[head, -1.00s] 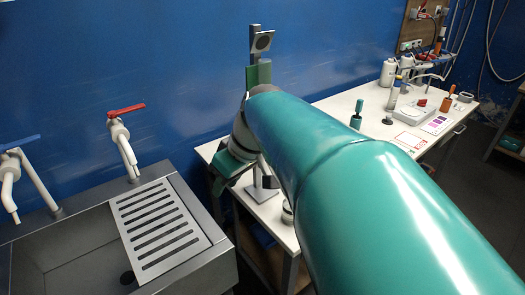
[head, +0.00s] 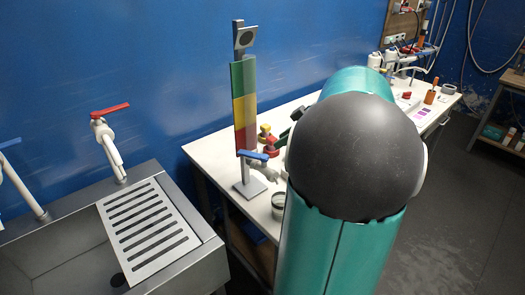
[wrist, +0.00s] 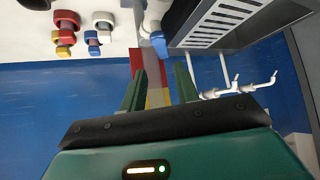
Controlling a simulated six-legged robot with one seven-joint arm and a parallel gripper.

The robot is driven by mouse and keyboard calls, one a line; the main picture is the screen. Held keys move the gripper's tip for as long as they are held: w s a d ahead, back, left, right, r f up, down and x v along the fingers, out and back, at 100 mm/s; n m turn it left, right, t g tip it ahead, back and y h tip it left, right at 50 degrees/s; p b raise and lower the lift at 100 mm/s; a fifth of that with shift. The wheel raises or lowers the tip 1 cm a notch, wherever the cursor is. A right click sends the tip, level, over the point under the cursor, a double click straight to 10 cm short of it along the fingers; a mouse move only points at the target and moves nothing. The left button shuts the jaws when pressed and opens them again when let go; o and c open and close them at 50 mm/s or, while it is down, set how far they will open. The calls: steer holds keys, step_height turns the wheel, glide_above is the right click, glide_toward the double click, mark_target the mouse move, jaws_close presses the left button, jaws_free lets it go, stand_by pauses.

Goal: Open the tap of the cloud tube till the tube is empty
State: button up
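An upright stand (head: 238,185) at the near end of the white bench carries a tall panel (head: 243,80) banded green, yellow and red. I cannot make out a clear tube or any liquid level. A tap with a blue handle (head: 254,154) is low on the stand; its blue handle also shows in the wrist view (wrist: 158,43). My gripper (wrist: 160,85) is open and empty in the wrist view, with the banded panel seen between its green fingers, at a distance I cannot tell. In the head view my arm hides most of the gripper.
A round jar (head: 279,206) stands on the bench (head: 205,150) near the stand. Red and yellow small pieces (head: 266,134) are behind the tap. A sink (head: 185,240) with a slotted drainboard and a red-handled faucet (head: 108,130) is to the left. Open floor lies to the right.

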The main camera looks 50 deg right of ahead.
mark_target(257, 155)
steer(key=x, duration=0.9)
jaws_close()
